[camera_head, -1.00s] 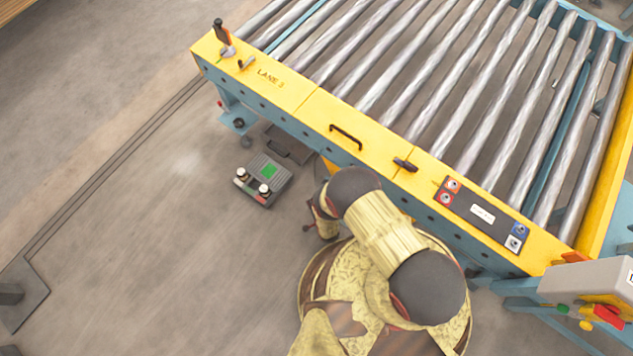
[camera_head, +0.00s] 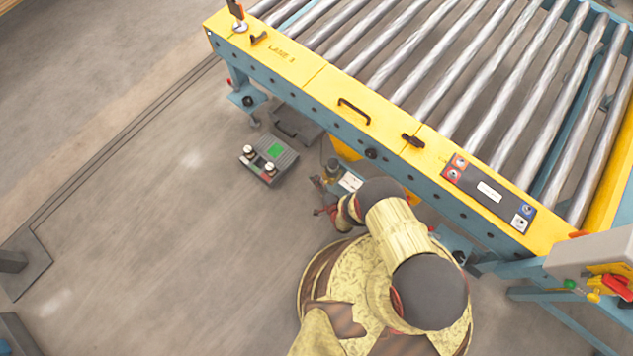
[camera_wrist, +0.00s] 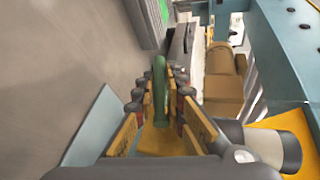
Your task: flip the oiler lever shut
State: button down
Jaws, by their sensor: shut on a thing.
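In the wrist view my gripper (camera_wrist: 158,100) has its two orange-padded fingers close on either side of a slim green lever (camera_wrist: 159,80), and it is shut on it. The lever stands roughly along the fingers; its base is hidden between them. In the head view my gripper (camera_head: 322,197) is low beside the conveyor's front side, partly covered by my own arm. The lever itself cannot be made out there.
The yellow-edged roller conveyor (camera_head: 318,75) with blue side beam fills the upper right. A grey control box (camera_head: 600,250) stands at right.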

jog(key=shift+w, duration=0.1)
jog(key=c, duration=1.9)
grip_release()
jog(key=shift+o, duration=0.4)
jog(key=shift+r, duration=0.1)
jog(key=shift+r, duration=1.15)
jog(key=o, duration=0.8)
jog(key=r, duration=0.4)
jog(key=w+r, duration=0.1)
jog(key=r, duration=0.1)
jog(key=shift+r, duration=0.4)
jog(key=shift+d+r, duration=0.1)
jog(key=shift+r, duration=0.25)
jog(key=shift+c, duration=1.2)
jog(key=shift+r, duration=0.1)
jog(key=c, duration=0.6)
jog(key=shift+o, duration=0.2)
jog(key=shift+s, duration=0.35)
